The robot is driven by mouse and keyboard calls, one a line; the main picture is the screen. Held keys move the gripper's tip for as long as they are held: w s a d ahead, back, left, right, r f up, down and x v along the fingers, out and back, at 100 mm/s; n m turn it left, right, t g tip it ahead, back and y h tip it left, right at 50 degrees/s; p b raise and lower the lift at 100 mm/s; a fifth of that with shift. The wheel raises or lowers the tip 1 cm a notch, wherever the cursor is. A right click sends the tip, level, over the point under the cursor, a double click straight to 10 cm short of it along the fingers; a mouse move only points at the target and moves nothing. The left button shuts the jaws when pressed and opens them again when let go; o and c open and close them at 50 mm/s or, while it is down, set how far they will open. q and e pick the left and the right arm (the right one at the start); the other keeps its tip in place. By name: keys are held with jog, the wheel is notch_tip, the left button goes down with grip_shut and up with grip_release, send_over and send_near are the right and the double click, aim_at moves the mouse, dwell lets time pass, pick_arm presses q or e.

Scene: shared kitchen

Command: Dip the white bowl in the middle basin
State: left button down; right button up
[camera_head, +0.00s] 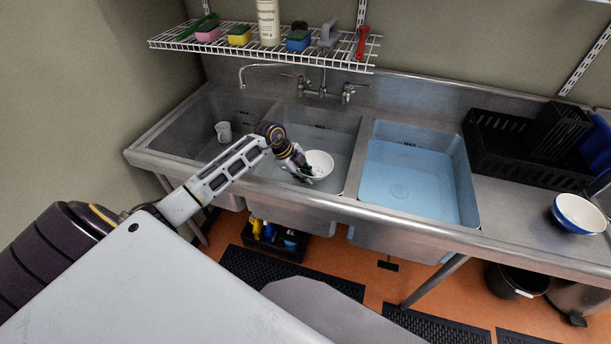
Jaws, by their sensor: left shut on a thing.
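The white bowl (320,164) is at the middle basin (342,143) of the steel sink. My left gripper (305,170) is shut on the bowl at its left side. The bowl is tilted a little, with its inside facing up. My left arm reaches in from the left, over the left basin and the sink's front edge. I cannot tell whether the bowl touches water in the basin. My right gripper does not show.
A white mug (223,132) stands in the left basin (200,119). The right basin (418,167) holds bluish water. A faucet (262,68) and wire shelf (265,49) are behind. A black rack (520,150) and blue-white bowl (579,213) are on the right counter.

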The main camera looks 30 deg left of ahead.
pick_arm(q)
jog(key=shift+f, duration=0.65)
notch_tip(320, 180, down, 9)
jog(key=b, duration=0.4)
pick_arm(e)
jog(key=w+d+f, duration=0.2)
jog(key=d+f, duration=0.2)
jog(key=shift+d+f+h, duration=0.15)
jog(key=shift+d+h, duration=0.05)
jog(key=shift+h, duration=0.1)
pick_arm(q)
jog(key=shift+f, duration=0.1)
dwell(0.6)
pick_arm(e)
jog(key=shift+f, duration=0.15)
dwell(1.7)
